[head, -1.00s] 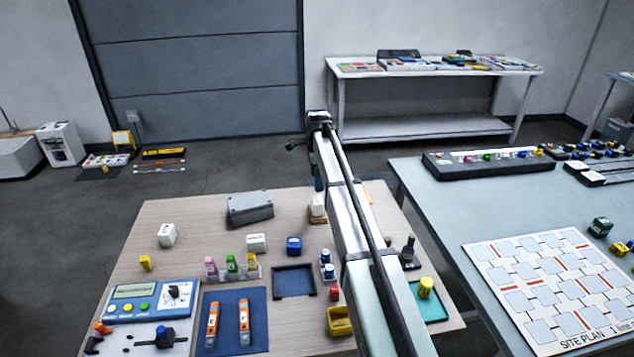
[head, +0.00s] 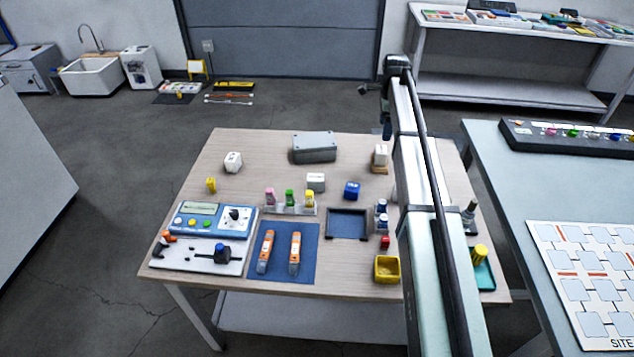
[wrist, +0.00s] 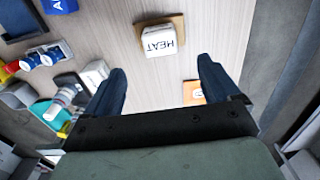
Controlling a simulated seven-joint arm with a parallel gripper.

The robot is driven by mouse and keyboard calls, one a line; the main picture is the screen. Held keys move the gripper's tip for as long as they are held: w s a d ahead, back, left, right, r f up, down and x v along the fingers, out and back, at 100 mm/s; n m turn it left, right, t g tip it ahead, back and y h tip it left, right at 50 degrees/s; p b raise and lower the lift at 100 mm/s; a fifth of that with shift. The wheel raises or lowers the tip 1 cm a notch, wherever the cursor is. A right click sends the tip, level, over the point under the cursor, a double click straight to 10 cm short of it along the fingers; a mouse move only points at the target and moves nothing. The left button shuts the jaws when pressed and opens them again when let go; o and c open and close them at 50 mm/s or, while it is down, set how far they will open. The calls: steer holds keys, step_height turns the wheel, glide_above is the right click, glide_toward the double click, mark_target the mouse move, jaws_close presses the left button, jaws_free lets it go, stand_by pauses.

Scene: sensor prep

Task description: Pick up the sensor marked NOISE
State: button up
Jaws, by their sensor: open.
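My gripper (wrist: 162,68) is open and empty in the wrist view, its two dark fingers apart. Just beyond the fingertips is a white block marked HEAT (wrist: 158,42) on a small wooden tile. This looks like the white block on wood (head: 380,152) beside my arm in the head view. Other sensor-like blocks on the wooden table are a white one (head: 233,162) at the left, another white one (head: 316,181) in the middle and a blue one (head: 351,190). I cannot read the word NOISE on any of them. The blue block also shows in the wrist view (wrist: 62,5).
A grey box (head: 314,147) stands at the table's back. A vial rack (head: 290,209), dark square tray (head: 347,224), blue mat (head: 281,262), meter (head: 207,219) and yellow bin (head: 387,268) fill the front. An orange-and-white tile (wrist: 194,92) lies near the right finger.

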steer(key=shift+c, duration=0.3)
steer(key=shift+c, duration=1.3)
glide_above(315, 177)
steer(key=f, duration=0.7)
steer(key=shift+w+a+f, duration=0.2)
steer(key=shift+w+f, duration=0.05)
steer(key=shift+s+d+f, duration=0.1)
steer(key=shift+d+f, duration=0.05)
steer(key=shift+f, duration=1.15)
steer(key=shift+s+d+f, duration=0.1)
steer(key=shift+f, duration=1.2)
